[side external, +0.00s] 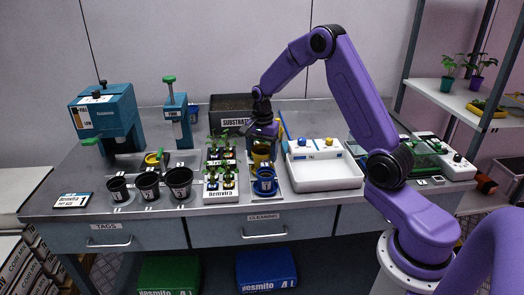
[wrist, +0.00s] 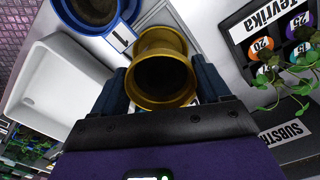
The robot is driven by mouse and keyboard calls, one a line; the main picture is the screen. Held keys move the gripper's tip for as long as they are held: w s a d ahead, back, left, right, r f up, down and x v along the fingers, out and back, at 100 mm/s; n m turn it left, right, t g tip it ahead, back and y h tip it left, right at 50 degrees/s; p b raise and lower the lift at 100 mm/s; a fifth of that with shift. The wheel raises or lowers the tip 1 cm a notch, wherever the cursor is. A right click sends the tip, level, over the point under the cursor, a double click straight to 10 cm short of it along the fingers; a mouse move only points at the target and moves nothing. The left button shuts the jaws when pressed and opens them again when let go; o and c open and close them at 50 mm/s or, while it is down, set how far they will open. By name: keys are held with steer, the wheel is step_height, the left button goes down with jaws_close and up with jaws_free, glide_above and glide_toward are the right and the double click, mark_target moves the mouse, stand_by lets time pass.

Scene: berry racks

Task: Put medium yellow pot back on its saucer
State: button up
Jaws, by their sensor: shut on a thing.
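My gripper (wrist: 162,85) is shut on the yellow pot (wrist: 163,48), one finger on each side of it. The pot is empty, with a wide rim and a dark inside. In the side external view my gripper (side external: 262,136) points down and the yellow pot (side external: 261,150) shows below it, over the back part of a light tray (side external: 279,185). A blue pot (side external: 265,180) stands in front of it; it also shows at the upper left of the wrist view (wrist: 95,10).
A rack of seedlings (side external: 221,197) stands close on the left, with leaves near my gripper. A white basin (side external: 322,172) is on the right. Several black pots (side external: 148,184) and a yellow item (side external: 152,159) stand further left. A dark substrate box (side external: 231,104) is behind.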

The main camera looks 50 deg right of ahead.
steer(key=shift+f, duration=0.45)
steer(key=o, duration=1.1)
steer(key=shift+o, duration=0.2)
steer(key=shift+r, duration=0.1)
step_height(320, 180, up, 13)
steer(key=s+a+n, duration=0.5)
steer(key=a+n, duration=0.1)
steer(key=a, duration=0.4)
steer(key=s+a+n, duration=0.7)
steer(key=s+n, duration=0.1)
steer(key=s, duration=0.2)
steer(key=s+f+n, duration=0.2)
steer(key=s+n, duration=1.1)
steer(key=s, duration=0.7)
steer(key=shift+a, duration=0.45)
